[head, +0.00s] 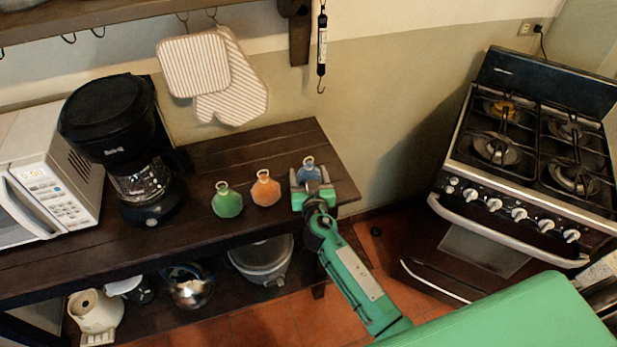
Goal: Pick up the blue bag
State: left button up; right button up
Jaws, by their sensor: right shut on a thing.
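The blue bag (308,171) stands near the right end of the dark wooden counter (265,146). My right gripper (309,187) reaches it from the front and is shut on it. The gripper hides the bag's lower part, so I cannot tell whether it touches the counter. An orange bag (265,190) and a green bag (227,202) stand in a row to its left, apart from the gripper. My left gripper is not in view.
A black coffee maker (120,145) and a white microwave (50,185) stand on the counter's left. Striped mitts (215,75) and a hanging scale (322,45) hang above. A stove (530,160) stands at right. Pots sit on the lower shelf. The counter behind the bags is clear.

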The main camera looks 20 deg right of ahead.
jog(key=shift+r, duration=0.15)
notch_tip(320, 180, up, 20)
jog(key=p, duration=0.1)
dwell(0.4)
dwell(0.4)
